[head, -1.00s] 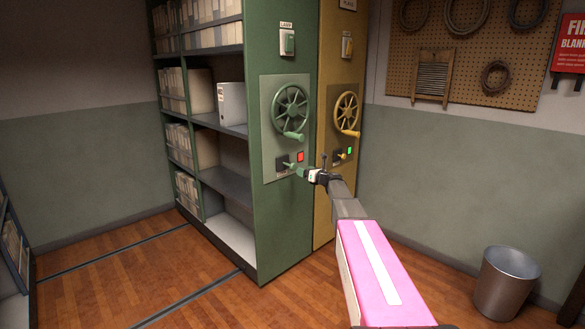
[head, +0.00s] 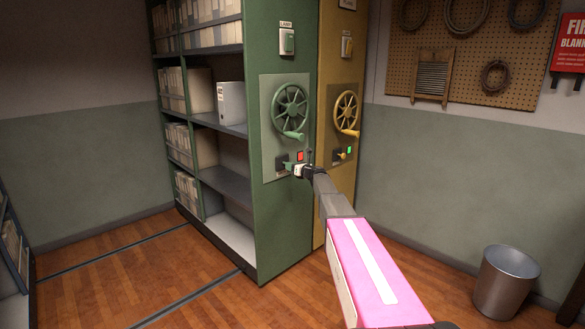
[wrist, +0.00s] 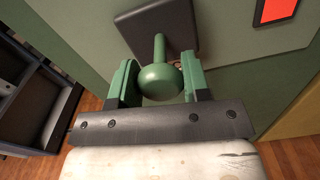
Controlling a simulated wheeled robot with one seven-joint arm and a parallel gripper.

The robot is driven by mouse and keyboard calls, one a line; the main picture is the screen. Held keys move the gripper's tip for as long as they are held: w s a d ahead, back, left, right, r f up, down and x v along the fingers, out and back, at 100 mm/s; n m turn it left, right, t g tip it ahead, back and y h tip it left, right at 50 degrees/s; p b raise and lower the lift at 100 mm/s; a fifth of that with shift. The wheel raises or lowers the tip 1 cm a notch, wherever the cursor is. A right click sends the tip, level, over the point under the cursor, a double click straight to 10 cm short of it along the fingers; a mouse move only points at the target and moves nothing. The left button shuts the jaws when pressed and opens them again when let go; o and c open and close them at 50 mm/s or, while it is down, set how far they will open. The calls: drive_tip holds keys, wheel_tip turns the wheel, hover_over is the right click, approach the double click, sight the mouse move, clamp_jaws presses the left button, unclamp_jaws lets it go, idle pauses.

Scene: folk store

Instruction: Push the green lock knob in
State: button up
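The green lock knob (wrist: 160,82) is a round ball on a short stem that comes out of a dark square mount (wrist: 165,25). In the wrist view it sits between the two green fingers of my gripper (wrist: 160,80), which press close on both its sides. In the head view my gripper (head: 293,169) is at the lock on the green cabinet's end panel, and it mostly hides the knob. A red indicator (head: 300,156) is just above right of the lock; it also shows in the wrist view (wrist: 276,9).
A green handwheel (head: 290,106) with a protruding handle is above the lock. The yellow cabinet (head: 340,200) beside it has its own wheel (head: 346,111), lock knob (head: 345,154) and green indicator (head: 349,149). A metal bin (head: 504,282) stands at right. Open floor lies left.

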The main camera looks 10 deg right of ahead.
drive_tip(key=c, duration=0.6)
drive_tip(key=x, duration=0.3)
drive_tip(key=shift+w+a, duration=0.1)
drive_tip(key=shift+w, duration=0.15)
drive_tip(key=o, duration=1.3)
drive_tip(key=shift+s, duration=0.1)
drive_tip(key=v, duration=1)
drive_tip(key=shift+s, duration=0.2)
